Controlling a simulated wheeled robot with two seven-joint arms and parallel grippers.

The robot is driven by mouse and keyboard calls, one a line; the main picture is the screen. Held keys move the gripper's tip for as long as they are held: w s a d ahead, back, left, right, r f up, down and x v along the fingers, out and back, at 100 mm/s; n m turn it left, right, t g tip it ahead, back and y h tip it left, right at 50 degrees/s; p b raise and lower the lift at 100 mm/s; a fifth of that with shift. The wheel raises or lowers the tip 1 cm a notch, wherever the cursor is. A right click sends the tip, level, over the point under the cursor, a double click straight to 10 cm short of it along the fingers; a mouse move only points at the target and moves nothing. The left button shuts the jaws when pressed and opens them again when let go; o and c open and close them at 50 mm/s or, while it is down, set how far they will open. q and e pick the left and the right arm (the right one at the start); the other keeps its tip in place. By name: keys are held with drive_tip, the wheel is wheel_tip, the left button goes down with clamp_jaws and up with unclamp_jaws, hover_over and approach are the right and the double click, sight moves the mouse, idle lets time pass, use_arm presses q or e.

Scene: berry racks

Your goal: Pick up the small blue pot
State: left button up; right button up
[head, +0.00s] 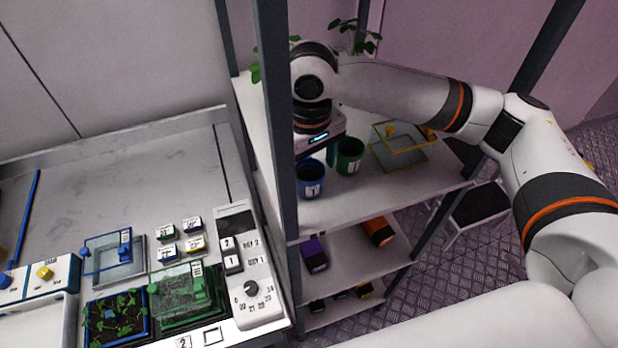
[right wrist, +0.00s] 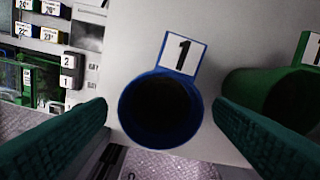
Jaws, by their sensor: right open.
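The small blue pot (head: 310,183) stands upright on the upper rack shelf, close to the dark front post. In the right wrist view the blue pot (right wrist: 160,110) carries a white label "1" and looks dark inside. My right gripper (right wrist: 160,108) is open, its two green fingers on either side of the pot with gaps showing. In the head view my right gripper (head: 325,152) is over the pot from behind, its fingers partly hidden. My left gripper is not in view.
A green pot (head: 350,157) stands just right of the blue one; it also shows in the wrist view (right wrist: 275,95). A yellow-framed tray (head: 400,158) lies further right on the shelf (head: 340,205). The rack post (head: 277,110) is close on the left. A workbench holds seedling trays and a control panel (head: 245,265).

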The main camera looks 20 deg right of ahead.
drive_tip(key=shift+d+f, duration=0.1)
drive_tip(key=shift+f, duration=0.9)
drive_tip(key=shift+c, duration=0.3)
drive_tip(key=c, duration=1)
